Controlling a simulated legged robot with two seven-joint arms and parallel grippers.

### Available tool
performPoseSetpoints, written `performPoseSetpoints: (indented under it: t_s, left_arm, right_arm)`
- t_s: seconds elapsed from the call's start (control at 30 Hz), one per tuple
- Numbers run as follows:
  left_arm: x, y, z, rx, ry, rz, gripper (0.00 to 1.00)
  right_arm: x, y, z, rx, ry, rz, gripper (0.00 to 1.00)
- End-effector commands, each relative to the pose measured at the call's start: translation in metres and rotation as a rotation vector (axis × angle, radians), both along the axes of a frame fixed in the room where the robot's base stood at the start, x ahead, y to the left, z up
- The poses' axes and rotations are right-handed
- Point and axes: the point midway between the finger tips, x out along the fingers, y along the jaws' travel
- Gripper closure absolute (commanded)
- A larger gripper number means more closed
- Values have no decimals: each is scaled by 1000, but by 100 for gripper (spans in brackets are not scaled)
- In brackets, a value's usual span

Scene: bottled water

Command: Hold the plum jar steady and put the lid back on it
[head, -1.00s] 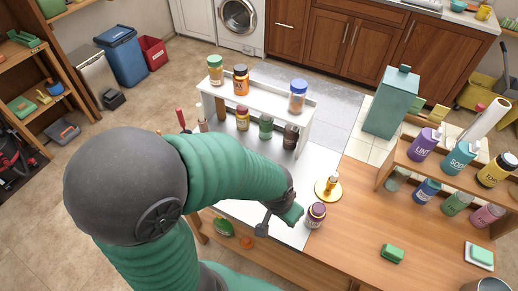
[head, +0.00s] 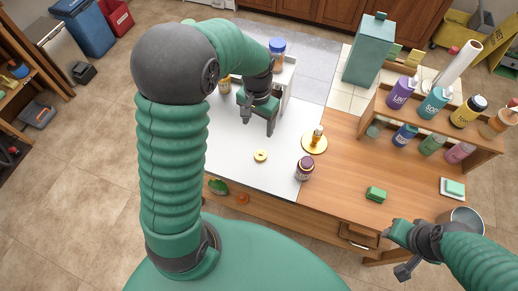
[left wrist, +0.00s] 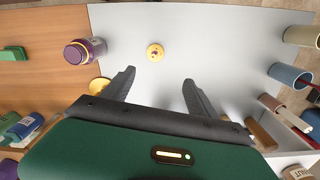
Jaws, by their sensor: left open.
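My left gripper (head: 258,122) is open and empty over the sheet, behind the yellow piece. Its fingers (left wrist: 157,85) stand apart in the left wrist view. My right gripper (head: 396,252) is at lower right, away from the jar; its jaws are unclear.
A brass dish (head: 314,148) with a small amber bottle stands behind the jar. A green sponge (head: 376,194) lies to its right. A wooden rack (head: 440,125) of bottles stands at right. The white sheet (head: 232,145) is clear around the yellow piece.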

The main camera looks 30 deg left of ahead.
Motion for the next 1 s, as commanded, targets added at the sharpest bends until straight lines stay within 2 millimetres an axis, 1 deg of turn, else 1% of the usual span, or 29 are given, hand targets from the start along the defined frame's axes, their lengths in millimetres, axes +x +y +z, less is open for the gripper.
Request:
performPoseSetpoints:
  t_s: [0.23,0.3,0.37,0.7,0.8,0.9,1.0]
  left_arm:
    - [-1,-5,0,4,-2,-3,32]
    - [-1,-5,-6,3,-1,-3,32]
    - [-1,-4,-15,2,1,-3,32]
    - [-2,-1,-90,-2,2,-1,32]
    - [-2,-3,-107,0,-1,-2,32]
    - [-1,-3,-116,1,-3,-3,32]
    - [-1,-5,-118,3,-4,-3,32]
  right_arm:
    - [-1,0,-2,0,1,0,64]
    - [-1,0,-2,0,1,0,64]
    - [-1,0,-3,0,1,-1,64]
    - [0,0,-4,0,1,0,64]
    - [0,0,-4,0,1,0,64]
    - [0,0,-4,0,1,0,64]
    - [0,0,-4,0,1,0,64]
